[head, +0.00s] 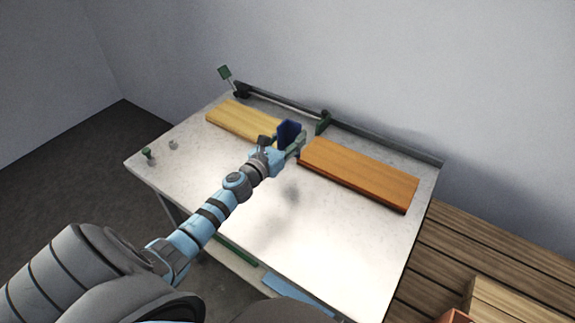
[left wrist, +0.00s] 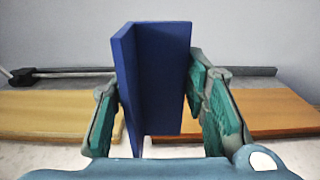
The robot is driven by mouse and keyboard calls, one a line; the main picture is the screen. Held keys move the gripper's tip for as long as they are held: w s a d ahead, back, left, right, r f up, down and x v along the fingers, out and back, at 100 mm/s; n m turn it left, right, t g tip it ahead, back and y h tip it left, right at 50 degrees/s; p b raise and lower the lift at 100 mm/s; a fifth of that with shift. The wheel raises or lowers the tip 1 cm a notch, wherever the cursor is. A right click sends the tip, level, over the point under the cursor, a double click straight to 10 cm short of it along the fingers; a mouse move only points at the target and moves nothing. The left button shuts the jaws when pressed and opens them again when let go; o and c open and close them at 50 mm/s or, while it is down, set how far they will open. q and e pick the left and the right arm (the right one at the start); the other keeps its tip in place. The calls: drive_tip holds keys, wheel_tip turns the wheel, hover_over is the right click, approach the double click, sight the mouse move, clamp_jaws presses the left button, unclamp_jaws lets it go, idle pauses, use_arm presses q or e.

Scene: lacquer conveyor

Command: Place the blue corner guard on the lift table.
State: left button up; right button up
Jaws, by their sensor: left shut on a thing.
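The blue corner guard (head: 288,131) is a dark blue L-shaped piece, held upright above the back middle of a pale-topped table (head: 320,250). I cannot tell for sure whether this table is the lift table. My left gripper (head: 283,146) is shut on the guard. In the left wrist view the guard (left wrist: 160,75) stands between the green-padded fingers of the left gripper (left wrist: 158,108), its two flanges meeting at a vertical edge. It appears clear of the tabletop. My right gripper is not in view.
A yellow board (head: 240,120) and an orange-brown board (head: 358,173) lie on the table, left and right of the gripper. The table's front is bare. Wooden slats (head: 470,255) are at the right.

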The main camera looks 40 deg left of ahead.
use_arm(q)
wheel_tip(320, 180, down, 9)
drive_tip(key=b, duration=0.7)
drive_tip(key=shift+r, duration=0.2)
drive_tip(key=shift+f, duration=0.15)
drive_tip(key=o, duration=0.8)
drive_tip(key=shift+f, duration=0.1)
drive_tip(key=o, duration=0.5)
drive_tip(key=shift+c, duration=0.2)
